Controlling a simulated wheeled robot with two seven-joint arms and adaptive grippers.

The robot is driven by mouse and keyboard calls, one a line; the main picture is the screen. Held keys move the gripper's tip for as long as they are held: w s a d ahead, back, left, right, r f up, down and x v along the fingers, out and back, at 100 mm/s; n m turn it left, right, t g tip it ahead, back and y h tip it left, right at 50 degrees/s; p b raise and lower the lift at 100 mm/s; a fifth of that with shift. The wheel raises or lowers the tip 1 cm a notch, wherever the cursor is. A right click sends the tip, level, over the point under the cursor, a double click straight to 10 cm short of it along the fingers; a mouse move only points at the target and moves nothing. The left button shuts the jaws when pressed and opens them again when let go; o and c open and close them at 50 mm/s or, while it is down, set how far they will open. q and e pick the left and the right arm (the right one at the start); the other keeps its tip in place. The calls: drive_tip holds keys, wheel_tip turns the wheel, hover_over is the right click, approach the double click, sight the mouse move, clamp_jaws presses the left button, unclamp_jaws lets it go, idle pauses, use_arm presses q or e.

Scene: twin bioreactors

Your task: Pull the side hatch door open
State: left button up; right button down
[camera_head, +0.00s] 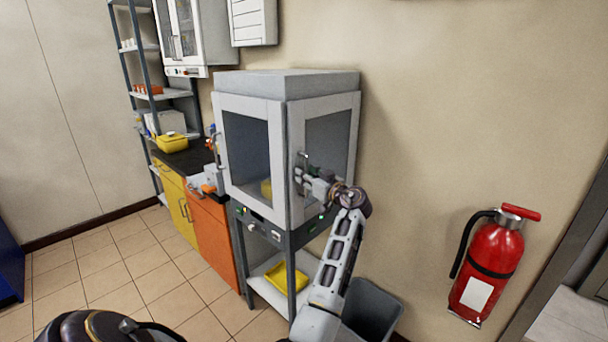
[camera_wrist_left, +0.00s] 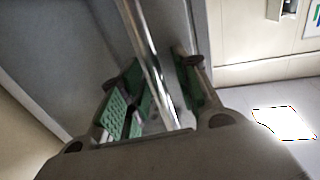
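The side hatch door (camera_head: 331,138) is the right-hand face of a grey cabinet, a pale frame around a dark pane. It looks closed against the cabinet. Its upright metal handle (camera_head: 303,157) is near the door's left edge. My left gripper (camera_head: 304,176) is at that handle. In the left wrist view, the shiny handle bar (camera_wrist_left: 146,45) runs between the green-padded fingers of my left gripper (camera_wrist_left: 160,72). Gaps show beside the bar, so the fingers look open around it. The bar's lower end is partly hidden by the gripper. My right gripper is not in view.
The cabinet (camera_head: 318,81) stands on a dark frame with a yellow tray (camera_head: 276,287) on its lower shelf. A grey bin (camera_head: 372,308) stands beside my arm. A red fire extinguisher (camera_head: 490,265) hangs on the wall at right. Tiled floor (camera_head: 110,275) is clear at left.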

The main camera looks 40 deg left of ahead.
use_arm(q)
drive_tip(key=shift+d, duration=0.1)
clamp_jaws()
idle(0.6)
